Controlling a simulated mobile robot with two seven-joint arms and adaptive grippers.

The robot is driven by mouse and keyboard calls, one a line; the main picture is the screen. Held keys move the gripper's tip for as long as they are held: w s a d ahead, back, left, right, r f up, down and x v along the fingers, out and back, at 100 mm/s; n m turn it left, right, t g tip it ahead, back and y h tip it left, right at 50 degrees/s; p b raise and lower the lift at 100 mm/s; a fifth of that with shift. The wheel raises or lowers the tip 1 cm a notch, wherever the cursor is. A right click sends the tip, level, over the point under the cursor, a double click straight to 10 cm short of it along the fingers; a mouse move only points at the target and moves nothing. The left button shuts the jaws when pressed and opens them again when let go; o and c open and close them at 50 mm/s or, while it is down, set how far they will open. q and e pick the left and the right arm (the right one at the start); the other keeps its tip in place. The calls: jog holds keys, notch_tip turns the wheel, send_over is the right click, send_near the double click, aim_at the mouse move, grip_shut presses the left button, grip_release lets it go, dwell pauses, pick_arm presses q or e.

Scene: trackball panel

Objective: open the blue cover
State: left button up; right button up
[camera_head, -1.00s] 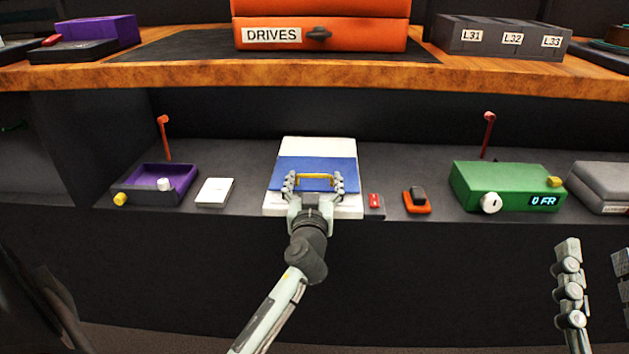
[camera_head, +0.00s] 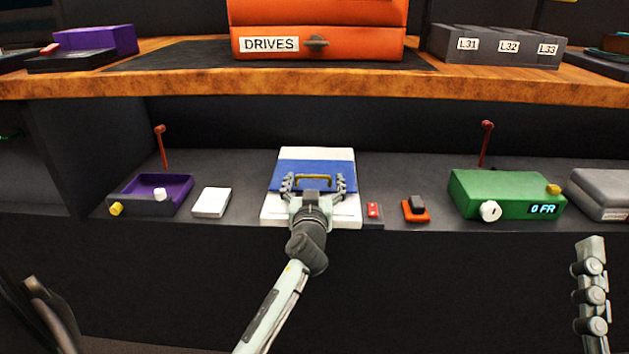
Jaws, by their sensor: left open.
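The blue cover (camera_head: 312,168) lies over the middle of a white panel (camera_head: 275,212), with white showing behind and in front of it. A yellow bar handle (camera_head: 313,177) sits on the cover. My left gripper (camera_head: 313,184) comes from the front, open, with one finger at each end of the handle. I cannot tell whether the fingers touch it. The gripper's body hides part of the panel's front. One finger of my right gripper (camera_head: 592,290) shows at the lower right; the rest is out of frame.
A red switch (camera_head: 373,210) and an orange-based rocker switch (camera_head: 415,209) stand right of the panel, then a green box (camera_head: 506,192). A white block (camera_head: 211,202) and a purple tray (camera_head: 158,189) are on the left. A wooden shelf edge (camera_head: 200,80) overhangs behind.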

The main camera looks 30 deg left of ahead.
pick_arm(q)
jog(key=v, duration=0.7)
jog(key=shift+s+d, duration=0.15)
jog(key=shift+s, duration=0.05)
